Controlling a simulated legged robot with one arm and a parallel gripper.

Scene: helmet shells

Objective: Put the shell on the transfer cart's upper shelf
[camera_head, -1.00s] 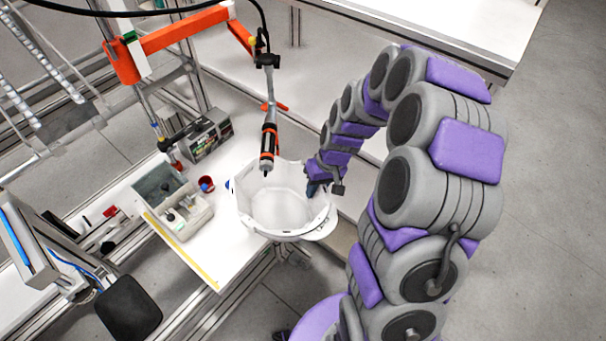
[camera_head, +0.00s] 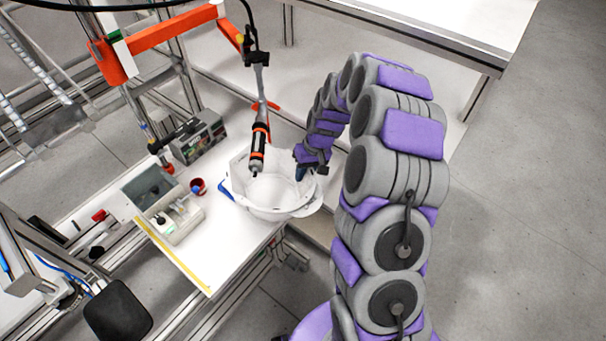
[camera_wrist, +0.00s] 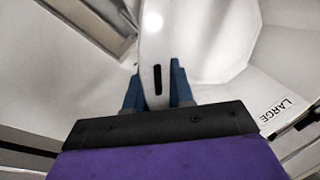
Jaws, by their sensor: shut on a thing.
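The white helmet shell (camera_head: 268,203) is open side up at the right edge of the white workbench, beneath a hanging screwdriver. My gripper (camera_head: 302,165) reaches it from the upper right and is shut on its rim. In the wrist view, the blue fingers (camera_wrist: 158,85) pinch the shell's white wall (camera_wrist: 156,40) from both sides, at a dark slot. Whether the shell touches the bench or hangs just above it, I cannot tell. I cannot make out the transfer cart for certain in these views.
The screwdriver (camera_head: 259,145) hangs from an orange arm (camera_head: 165,35), close over the shell. A grey parts bin (camera_head: 150,190), a red cup (camera_head: 198,186) and a control box (camera_head: 195,140) stand on the bench. A white table (camera_head: 430,20) is at the back. Open floor lies right.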

